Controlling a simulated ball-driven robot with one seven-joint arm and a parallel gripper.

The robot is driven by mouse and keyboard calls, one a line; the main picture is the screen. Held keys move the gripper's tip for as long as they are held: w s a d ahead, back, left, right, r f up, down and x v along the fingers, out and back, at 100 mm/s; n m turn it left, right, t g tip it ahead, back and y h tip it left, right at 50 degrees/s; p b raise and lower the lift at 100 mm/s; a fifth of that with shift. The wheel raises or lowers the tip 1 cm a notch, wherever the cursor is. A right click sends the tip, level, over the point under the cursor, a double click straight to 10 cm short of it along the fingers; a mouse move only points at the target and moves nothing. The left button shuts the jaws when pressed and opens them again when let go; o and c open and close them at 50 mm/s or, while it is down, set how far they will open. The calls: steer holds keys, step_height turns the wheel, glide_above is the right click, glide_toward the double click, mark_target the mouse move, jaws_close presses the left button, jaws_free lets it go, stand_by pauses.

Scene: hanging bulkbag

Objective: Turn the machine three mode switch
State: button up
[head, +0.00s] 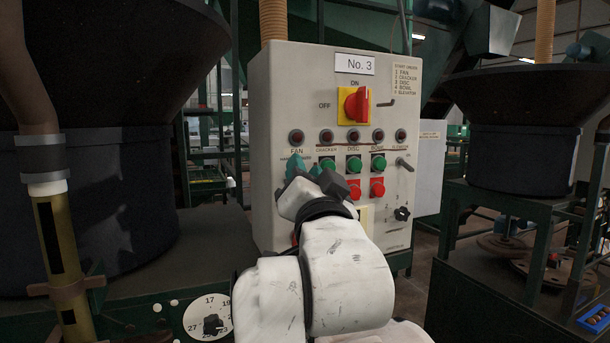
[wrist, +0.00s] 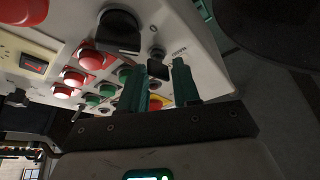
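The grey machine control box (head: 270,110) is marked No. 3. My gripper (head: 306,167) is at its left side, below the FAN label, in the head view. In the wrist view my two teal fingers (wrist: 159,82) stand apart, with a small black switch (wrist: 158,68) showing between them. I cannot tell whether they touch it. A larger black knob (wrist: 118,32) is just beyond them; my arm hides that part in the head view. Another black knob (head: 402,213) with position marks is at the lower right. No label legibly names the mode switch.
A red rotary switch (head: 356,104) on a yellow plate sits at the top. Green buttons (head: 378,163) and red buttons (head: 377,187) are right of my gripper. A lever (head: 404,164) sticks out at the right. A dark hopper (head: 95,190) stands at the left.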

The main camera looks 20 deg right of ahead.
steer(key=shift+f, duration=0.1)
steer(key=b+v, duration=0.2)
steer(key=v, duration=0.8)
steer(key=shift+s+b, duration=0.35)
steer(key=shift+b, duration=0.05)
steer(key=shift+a, duration=0.2)
